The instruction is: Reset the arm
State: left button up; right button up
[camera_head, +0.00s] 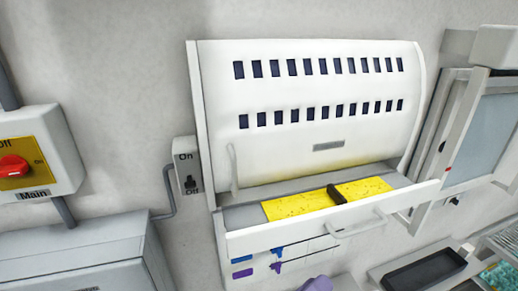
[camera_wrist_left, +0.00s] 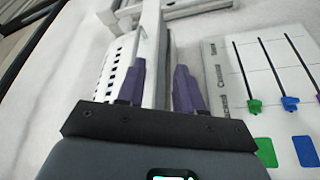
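My left gripper (camera_wrist_left: 160,85) has two purple fingers standing apart in the left wrist view, with nothing held between them. A white upright edge shows beyond the gap. In the head view only a purple part of my left gripper (camera_head: 316,284) shows at the bottom edge; the rest is cut off. It is below the open drawer (camera_head: 290,238) of the white machine (camera_head: 310,130) and apart from its handle. My right gripper is in neither view.
A yellow sheet (camera_head: 290,206) with a dark bar (camera_head: 336,195) lies in the drawer. A slider panel (camera_wrist_left: 222,85) with green, blue and purple knobs is right of my left fingers. A red main switch (camera_head: 13,166) is at left, a black tray (camera_head: 425,272) at lower right.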

pick_arm(q)
jog(key=s+a+f+n+g+y+p, duration=0.1)
jog(key=s+a+f+n+y+p, duration=0.3)
jog(key=a+f, duration=0.6)
jog(key=s+a+f+n+y+b, duration=0.1)
jog(key=a+f+n+y, duration=0.1)
jog(key=a+f+y, duration=0.85)
jog(key=s+a+f+m+g+y+p, duration=0.1)
jog(key=s+a+f+m+g, duration=0.5)
jog(key=s+a+f+m, duration=0.3)
jog(key=shift+s+a+f+m+g, duration=0.2)
jog(key=shift+s+a+m+g, duration=0.2)
jog(key=shift+s+a, duration=0.65)
jog(key=shift+w+a+y, duration=0.1)
jog(key=shift+w+y, duration=0.05)
jog(key=shift+y, duration=0.1)
